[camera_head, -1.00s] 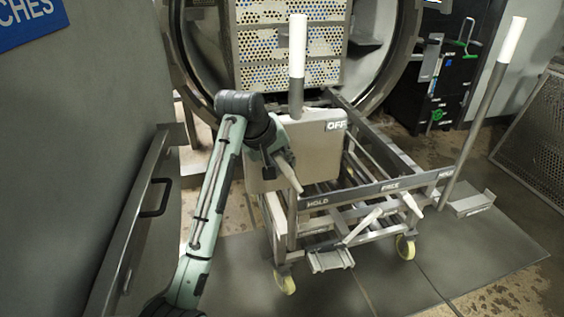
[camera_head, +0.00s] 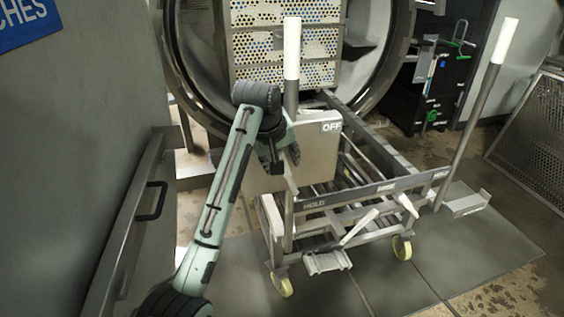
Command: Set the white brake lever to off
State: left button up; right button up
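A pale, tapered lever (camera_head: 291,180) slants downward at the front of a grey box (camera_head: 318,158) on the trolley. The box carries a white OFF label (camera_head: 331,127) at its upper right. My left gripper (camera_head: 285,158) is at the upper part of this lever, in front of the box. The gripper hides the lever's upper end. I cannot tell whether its fingers grip the lever or only lie against it. Two more white levers (camera_head: 360,226) (camera_head: 405,204) sit low on the trolley's front, near the HOLD and FREE labels. My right gripper is out of view.
An upright post with a white grip (camera_head: 292,48) rises just behind my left gripper. A second such post (camera_head: 497,60) stands at the trolley's right. The round autoclave opening (camera_head: 385,70) is behind. A grey door with a handle (camera_head: 152,202) flanks my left arm.

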pick_arm(q)
jog(key=v, duration=0.7)
jog(key=shift+a+r, duration=0.1)
jog(key=shift+r, duration=0.35)
jog(key=shift+s+v, duration=0.25)
jog(key=shift+v, duration=1.8)
jog(key=shift+f, duration=0.1)
jog(key=shift+c, duration=0.2)
